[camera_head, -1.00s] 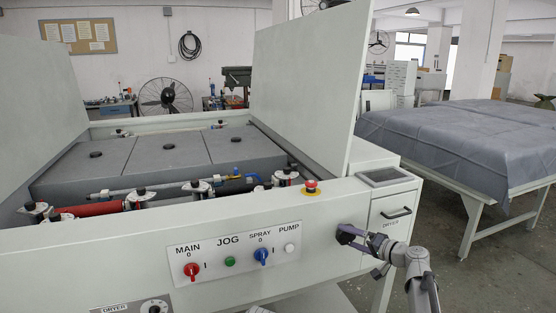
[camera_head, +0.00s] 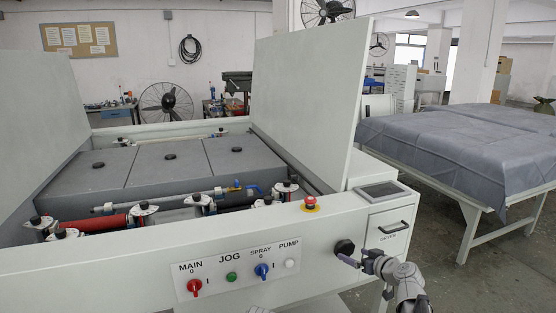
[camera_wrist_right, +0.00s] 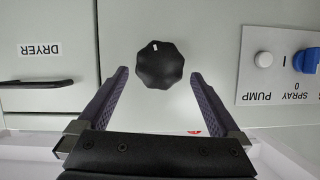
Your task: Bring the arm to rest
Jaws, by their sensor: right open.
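My right gripper (camera_head: 355,259) is at the front right of the plate processor (camera_head: 130,274), close to a black knob (camera_head: 344,247) on its front panel. In the right wrist view the open purple fingers (camera_wrist_right: 158,98) point toward the black knob (camera_wrist_right: 160,65), which stands ahead between them. A gap separates the fingertips from the knob, and nothing is held. My left gripper does not show.
A control panel with a red MAIN switch (camera_head: 194,287), a blue SPRAY switch (camera_head: 262,271) and a white PUMP button (camera_head: 290,263) is left of the gripper. A red emergency button (camera_head: 310,202) sits above. A drawer handle (camera_head: 392,227) is at the right. A cloth-covered table (camera_head: 470,160) stands farther right.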

